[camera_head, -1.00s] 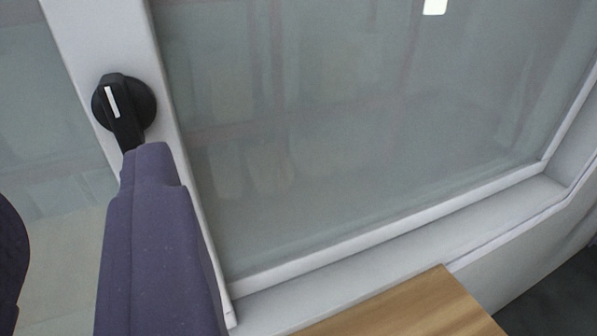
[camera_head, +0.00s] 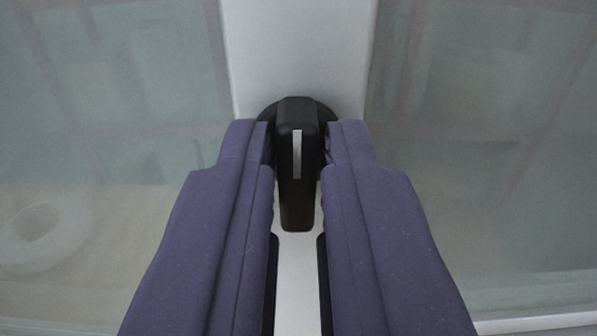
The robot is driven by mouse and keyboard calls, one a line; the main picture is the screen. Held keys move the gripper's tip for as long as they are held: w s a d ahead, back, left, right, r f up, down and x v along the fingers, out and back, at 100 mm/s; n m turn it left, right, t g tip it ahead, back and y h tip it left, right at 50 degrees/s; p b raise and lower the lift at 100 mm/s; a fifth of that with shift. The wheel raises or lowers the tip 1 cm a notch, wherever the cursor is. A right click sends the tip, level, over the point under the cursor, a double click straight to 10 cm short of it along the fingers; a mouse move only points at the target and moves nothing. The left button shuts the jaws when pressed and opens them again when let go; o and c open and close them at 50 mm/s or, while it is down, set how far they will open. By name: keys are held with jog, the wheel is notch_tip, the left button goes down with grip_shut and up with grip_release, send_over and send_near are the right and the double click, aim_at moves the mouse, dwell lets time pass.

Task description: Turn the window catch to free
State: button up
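The window catch (camera_head: 297,205) is a black knob with a round base and a white line on its handle. It is mounted on the white window frame post (camera_head: 298,50). Its handle points down in the picture, along the post. My gripper (camera_head: 297,140) has its two purple fingers on either side of the handle, near its upper part. The fingertips are very close to the handle's sides. I cannot tell whether both fingers press on it. Part of the round base is hidden behind the fingertips.
Glass panes (camera_head: 480,120) lie left and right of the post. A pale ring shape (camera_head: 40,225) shows dimly in the left pane. A white lower frame edge (camera_head: 540,322) shows at the bottom right.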

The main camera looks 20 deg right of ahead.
grip_shut()
jog(key=shift+f+b, duration=0.1)
jog(key=shift+b, duration=0.2)
jog(key=shift+f+m+b, duration=0.15)
jog(key=shift+m+b, duration=0.75)
jog(key=shift+b, duration=0.25)
jog(key=m+b, duration=0.3)
jog(key=b, duration=0.1)
jog(key=shift+d+m, duration=0.1)
jog(key=shift+m, duration=0.2)
jog(key=m+b, duration=0.4)
jog(key=shift+m+b, duration=0.65)
jog(key=shift+m, duration=0.55)
